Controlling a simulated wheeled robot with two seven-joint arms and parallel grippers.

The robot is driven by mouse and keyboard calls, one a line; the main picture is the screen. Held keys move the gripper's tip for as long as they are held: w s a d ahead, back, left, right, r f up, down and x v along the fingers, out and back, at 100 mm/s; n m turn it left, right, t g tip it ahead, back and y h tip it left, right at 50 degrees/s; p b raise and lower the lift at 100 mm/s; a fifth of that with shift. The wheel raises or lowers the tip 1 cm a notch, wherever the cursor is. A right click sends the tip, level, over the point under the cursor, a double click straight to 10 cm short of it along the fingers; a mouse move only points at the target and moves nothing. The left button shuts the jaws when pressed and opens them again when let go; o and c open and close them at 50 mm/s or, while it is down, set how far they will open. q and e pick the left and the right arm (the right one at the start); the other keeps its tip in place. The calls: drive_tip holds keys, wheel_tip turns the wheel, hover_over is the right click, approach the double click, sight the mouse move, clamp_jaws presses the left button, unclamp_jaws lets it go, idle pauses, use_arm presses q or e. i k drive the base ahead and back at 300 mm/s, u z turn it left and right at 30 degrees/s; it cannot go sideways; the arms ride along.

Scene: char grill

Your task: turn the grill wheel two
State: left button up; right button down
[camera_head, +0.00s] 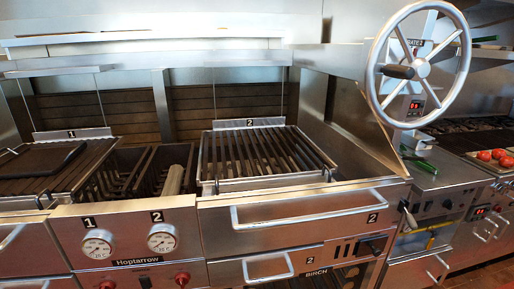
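A large silver grill wheel (461,76) with several spokes and a dark handle (398,72) stands at the upper right, mounted on the grill's right side. A plate behind it carries a label that seems to read "GATE 2" (415,42). The grill grate labelled 2 (262,152) lies left of the wheel, level and bare. Neither of my grippers shows in this view, and nothing touches the wheel.
Grill 1 (50,165) at the left has a dark plate on it. Below grate 2 is a drawer with a long handle (305,211). Two gauges (162,238) sit on the front panel. Tomatoes (492,155) lie at the far right. The space before the wheel looks clear.

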sight(429, 71)
drive_tip(key=z, duration=2.75)
drive_tip(key=i, duration=2.15)
drive_tip(key=u, duration=2.85)
drive_tip(key=k, duration=0.7)
drive_tip(key=z, duration=0.15)
